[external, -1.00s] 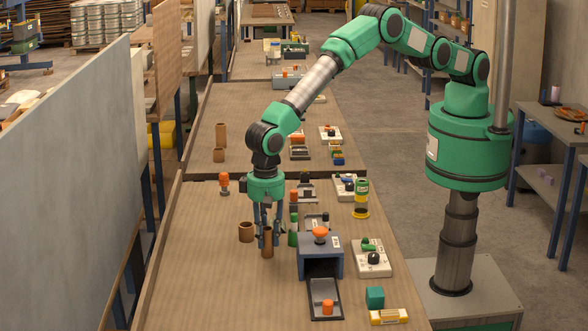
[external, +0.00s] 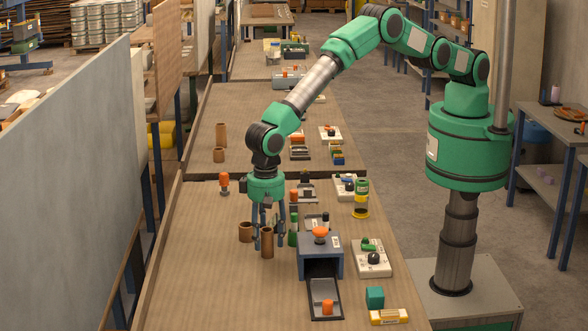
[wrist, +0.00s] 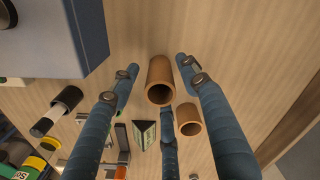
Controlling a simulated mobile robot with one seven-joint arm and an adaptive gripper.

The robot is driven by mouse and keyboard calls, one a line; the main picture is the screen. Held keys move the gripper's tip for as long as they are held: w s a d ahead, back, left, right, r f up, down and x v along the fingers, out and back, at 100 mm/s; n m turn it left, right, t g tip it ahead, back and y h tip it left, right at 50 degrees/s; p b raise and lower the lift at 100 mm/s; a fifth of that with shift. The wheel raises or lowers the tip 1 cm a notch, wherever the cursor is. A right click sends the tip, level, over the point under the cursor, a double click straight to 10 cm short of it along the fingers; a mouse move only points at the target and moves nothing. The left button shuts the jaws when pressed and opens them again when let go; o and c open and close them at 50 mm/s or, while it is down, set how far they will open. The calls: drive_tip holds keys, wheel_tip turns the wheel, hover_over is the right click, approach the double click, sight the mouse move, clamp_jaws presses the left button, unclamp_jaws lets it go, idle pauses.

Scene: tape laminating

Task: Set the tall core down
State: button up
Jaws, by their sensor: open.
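The tall core (external: 267,243), a brown open tube, stands upright on the wooden table. In the wrist view the tall core (wrist: 159,82) shows its open top end between my spread fingers. My gripper (external: 270,236) is low over the table, its blue fingers open around the tall core. In the wrist view the fingers of my gripper (wrist: 157,76) show gaps to the core. The short core (external: 245,232), a wider brown tube, stands just left of the tall one; it also shows in the wrist view (wrist: 188,119).
A grey-blue machine (external: 320,256) with an orange knob stands close to the right, a dark tray in front. A green-and-dark cylinder (external: 293,229) is right beside my gripper. An orange-topped piece (external: 224,183) stands behind left. The table's front left is clear.

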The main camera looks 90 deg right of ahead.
wheel_tip(320, 180, up, 12)
idle(0.6)
idle(0.6)
drive_tip(key=shift+r, duration=0.15)
